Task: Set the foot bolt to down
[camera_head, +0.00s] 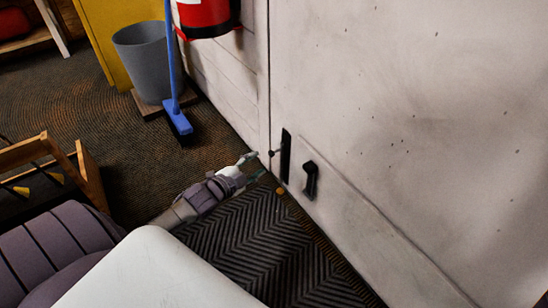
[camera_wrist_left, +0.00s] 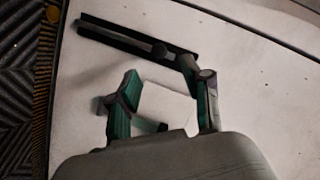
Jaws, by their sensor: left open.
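The foot bolt (camera_head: 286,156) is a narrow black upright plate low on the pale door, with a small dark knob sticking out on its left. It also shows in the left wrist view as a long dark plate (camera_wrist_left: 110,33) with a grey rod along it. My left gripper (camera_head: 256,166) is open, low and just left of the plate. In the left wrist view its green-padded fingers (camera_wrist_left: 168,90) are apart, with only pale surface visible between them. One finger overlaps the plate's end there; I cannot tell whether it touches. My right gripper is not in view.
A black handle (camera_head: 310,180) is on the door right of the bolt. A dark ribbed mat (camera_head: 255,235) lies below. A blue broom (camera_head: 178,118), a grey bin (camera_head: 145,60) and a red extinguisher (camera_head: 205,15) are at the back left. A wooden rack (camera_head: 90,175) stands left.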

